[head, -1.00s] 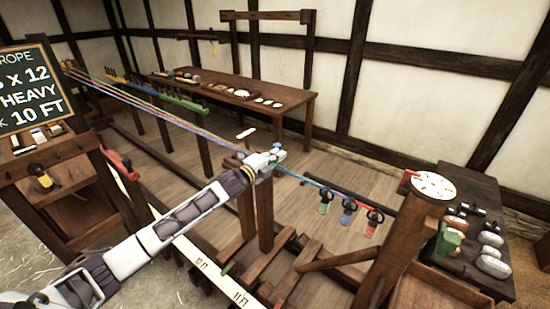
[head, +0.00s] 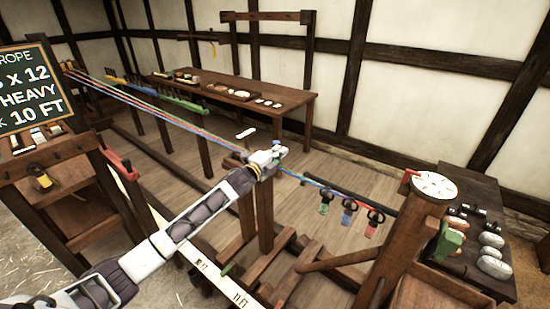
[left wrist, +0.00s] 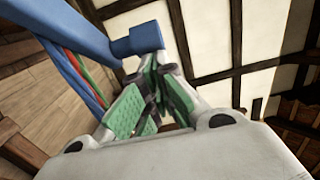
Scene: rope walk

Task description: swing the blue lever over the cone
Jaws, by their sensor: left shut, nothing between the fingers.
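My left gripper (head: 277,152) is at the top of a wooden post (head: 265,213) in mid-walk. Its green-padded fingers (left wrist: 158,85) are shut with nothing between them. Red, green and blue strands (left wrist: 82,68) run beneath the bar. In the head view the strands (head: 185,122) meet at my gripper, which hides the cone and most of the lever. My right gripper is not in view.
Beyond the post the line runs right to hanging green, blue and red weights (head: 347,211) near a post with a white dial (head: 433,186). A long table (head: 290,87) stands at the back. A chalkboard (head: 32,88) is at the left. Open floor (head: 335,162) lies between.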

